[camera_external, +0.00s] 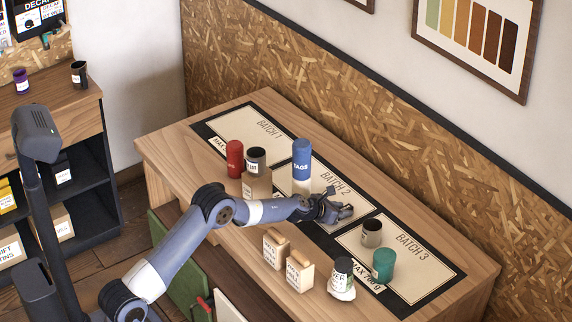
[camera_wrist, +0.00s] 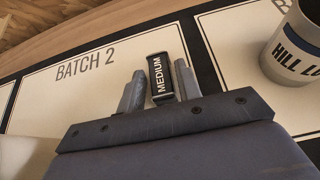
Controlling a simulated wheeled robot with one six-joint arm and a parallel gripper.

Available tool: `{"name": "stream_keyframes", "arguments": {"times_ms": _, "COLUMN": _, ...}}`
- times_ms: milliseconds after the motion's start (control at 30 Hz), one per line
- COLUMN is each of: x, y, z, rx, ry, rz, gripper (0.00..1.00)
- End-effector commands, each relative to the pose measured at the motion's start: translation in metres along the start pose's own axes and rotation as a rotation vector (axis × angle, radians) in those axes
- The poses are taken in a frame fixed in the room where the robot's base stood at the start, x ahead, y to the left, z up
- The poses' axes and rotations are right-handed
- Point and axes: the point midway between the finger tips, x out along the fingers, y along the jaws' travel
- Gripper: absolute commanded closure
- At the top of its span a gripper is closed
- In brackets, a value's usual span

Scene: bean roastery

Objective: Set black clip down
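The black clip (camera_wrist: 158,78), a small dark block with a white MEDIUM label, sits between the two grey fingers of my gripper (camera_wrist: 160,72) in the wrist view. The fingers lie close against both its sides. In the external view my gripper (camera_external: 338,209) is low over the BATCH 2 panel (camera_external: 342,185) of the table mat. The clip cannot be made out clearly there. I cannot tell whether it touches the panel. The BATCH 2 panel (camera_wrist: 62,97) also fills the left and middle of the wrist view.
A grey cup (camera_external: 372,233) and a teal canister (camera_external: 383,264) stand on BATCH 3, to the right. Paper bags (camera_external: 299,271) line the near edge. The panel's far part is clear.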

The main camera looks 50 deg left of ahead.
Motion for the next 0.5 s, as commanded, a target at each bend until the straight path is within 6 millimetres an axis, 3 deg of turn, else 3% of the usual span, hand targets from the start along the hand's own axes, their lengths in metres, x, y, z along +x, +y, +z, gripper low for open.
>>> {"name": "stream_keyframes", "arguments": {"times_ms": 100, "x": -0.0001, "y": 0.0000, "z": 0.0001, "rx": 0.000, "ry": 0.000, "rz": 0.000, "gripper": 0.57}}
{"name": "stream_keyframes", "arguments": {"times_ms": 500, "x": -0.0039, "y": 0.0001, "z": 0.0031, "rx": -0.001, "ry": -0.001, "rz": 0.000, "gripper": 0.57}}
